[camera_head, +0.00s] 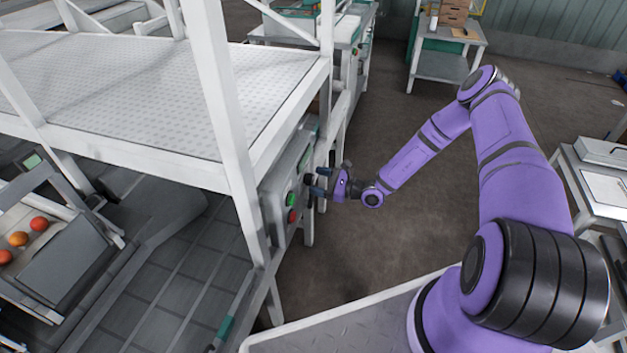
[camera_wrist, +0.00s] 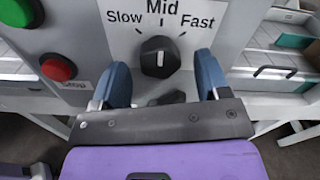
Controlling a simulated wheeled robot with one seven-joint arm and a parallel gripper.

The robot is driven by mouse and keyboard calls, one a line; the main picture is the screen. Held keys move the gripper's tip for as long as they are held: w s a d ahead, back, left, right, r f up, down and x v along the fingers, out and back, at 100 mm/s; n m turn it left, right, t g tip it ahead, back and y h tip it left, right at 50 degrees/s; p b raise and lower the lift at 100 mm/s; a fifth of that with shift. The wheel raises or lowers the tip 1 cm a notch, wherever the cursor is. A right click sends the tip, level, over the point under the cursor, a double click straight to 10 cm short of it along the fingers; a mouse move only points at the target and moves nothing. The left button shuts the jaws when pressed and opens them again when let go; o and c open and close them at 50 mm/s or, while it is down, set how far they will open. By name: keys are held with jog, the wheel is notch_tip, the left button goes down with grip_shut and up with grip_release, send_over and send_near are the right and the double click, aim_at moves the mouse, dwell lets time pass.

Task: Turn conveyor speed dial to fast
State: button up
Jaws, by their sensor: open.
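The conveyor speed dial (camera_wrist: 160,57) is a black round knob with a white pointer line, on a grey panel. It is in the middle of the wrist view, under the printed words Slow, Mid and Fast. Its pointer stands up toward Mid. My gripper (camera_wrist: 162,75) is open, with one blue fingertip on each side of the dial and gaps between. In the head view my gripper (camera_head: 318,182) is in front of the control box (camera_head: 287,180), and the dial cannot be made out there.
A green button (camera_wrist: 17,12) and a red button (camera_wrist: 57,68) marked Stop sit left of the dial. A white frame post (camera_head: 225,110) and raised platform (camera_head: 130,85) stand beside the box. The floor (camera_head: 400,120) beyond my arm is clear.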

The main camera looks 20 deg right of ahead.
jog(key=shift+x, duration=0.95)
jog(key=c, duration=0.9)
jog(key=shift+m, duration=0.4)
jog(key=m, duration=0.3)
jog(key=shift+m, duration=0.4)
jog(key=m, duration=0.5)
jog(key=shift+m, duration=0.3)
